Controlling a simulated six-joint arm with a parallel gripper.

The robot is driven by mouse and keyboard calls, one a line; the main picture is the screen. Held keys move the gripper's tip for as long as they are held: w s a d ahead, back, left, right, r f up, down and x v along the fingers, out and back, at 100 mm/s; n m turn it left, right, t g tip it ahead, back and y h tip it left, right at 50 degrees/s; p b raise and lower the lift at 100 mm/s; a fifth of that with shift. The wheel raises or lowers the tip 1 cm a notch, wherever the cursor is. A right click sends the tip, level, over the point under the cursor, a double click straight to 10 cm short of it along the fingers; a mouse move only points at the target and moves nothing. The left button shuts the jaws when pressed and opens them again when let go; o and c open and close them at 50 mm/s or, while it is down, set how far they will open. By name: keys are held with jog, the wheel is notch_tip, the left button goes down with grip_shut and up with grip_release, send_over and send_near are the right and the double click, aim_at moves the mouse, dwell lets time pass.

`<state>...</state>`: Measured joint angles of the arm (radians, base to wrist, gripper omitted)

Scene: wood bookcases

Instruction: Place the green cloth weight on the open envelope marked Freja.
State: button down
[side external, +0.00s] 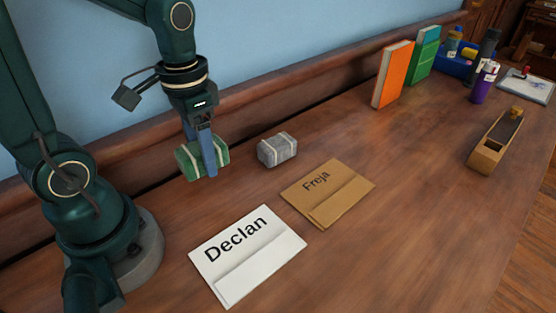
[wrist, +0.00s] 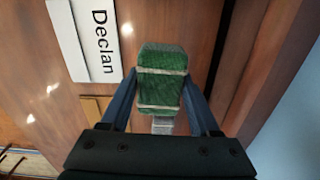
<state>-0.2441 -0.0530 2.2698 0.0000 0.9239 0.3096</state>
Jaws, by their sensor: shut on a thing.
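My gripper (side external: 208,168) is shut on the green cloth weight (side external: 188,160), a green block with pale bands. It holds the weight above the table, left of a grey cloth weight (side external: 277,150). In the wrist view the green weight (wrist: 162,75) sits between the two blue fingers. The brown envelope marked Freja (side external: 335,200) lies on the table to the right of my gripper, with nothing on it. In the wrist view only a strip of that envelope (wrist: 93,107) shows beside the left finger.
A white envelope marked Declan (side external: 250,270) lies in front of my gripper. An orange book (side external: 393,75) and a green book (side external: 423,55) stand at the back. A wooden plane (side external: 494,145) lies at the right. The table between the Freja envelope and the plane is clear.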

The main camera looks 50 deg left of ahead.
jog(key=shift+r, duration=0.45)
jog(key=w+r, duration=0.2)
jog(key=w, duration=1.1)
send_over(308, 189)
jog(key=shift+n, duration=0.4)
notch_tip(308, 189, down, 7)
jog(key=shift+a+r, duration=0.1)
jog(key=shift+f, duration=2.05)
jog(key=shift+f, duration=0.1)
jog(key=shift+c, duration=0.6)
grip_release()
jog(key=shift+f, duration=0.1)
